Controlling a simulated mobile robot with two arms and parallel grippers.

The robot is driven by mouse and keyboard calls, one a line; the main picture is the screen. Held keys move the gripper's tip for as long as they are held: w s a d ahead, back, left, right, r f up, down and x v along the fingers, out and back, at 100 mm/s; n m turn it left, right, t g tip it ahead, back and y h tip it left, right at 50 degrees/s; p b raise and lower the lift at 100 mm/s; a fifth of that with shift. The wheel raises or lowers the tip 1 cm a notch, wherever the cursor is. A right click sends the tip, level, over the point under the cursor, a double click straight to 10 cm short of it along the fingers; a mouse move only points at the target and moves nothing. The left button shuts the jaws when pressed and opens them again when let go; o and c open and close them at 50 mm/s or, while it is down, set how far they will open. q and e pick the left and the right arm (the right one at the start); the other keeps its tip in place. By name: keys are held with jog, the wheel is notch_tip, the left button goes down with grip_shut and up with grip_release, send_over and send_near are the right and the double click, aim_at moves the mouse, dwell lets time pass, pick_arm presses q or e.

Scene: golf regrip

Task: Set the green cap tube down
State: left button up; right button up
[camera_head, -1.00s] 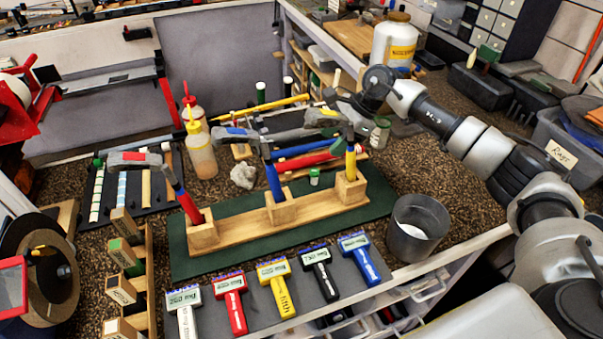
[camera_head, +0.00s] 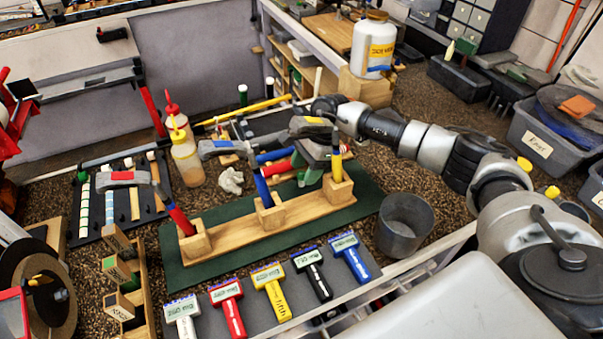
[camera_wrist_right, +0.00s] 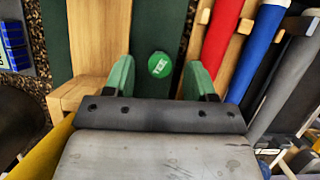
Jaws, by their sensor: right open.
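My right gripper (camera_wrist_right: 160,78) is open, with one green finger on each side of the cap and visible gaps between. How far the fingertips are above or around the tube I cannot tell. In the head view my right gripper (camera_head: 312,172) is low over the mat, behind the wooden hammer stand, and largely covers the tube. My left gripper is not in view.
The wooden stand (camera_head: 235,228) holds upright hammers with red, blue and yellow handles close to my right gripper. A grey metal cup (camera_head: 404,228) stands to the right. Squeeze bottles (camera_head: 186,160) stand behind the stand.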

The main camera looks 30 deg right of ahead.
jog(key=shift+x, duration=0.85)
jog(key=shift+c, duration=0.5)
grip_shut()
jog(key=shift+r, duration=0.1)
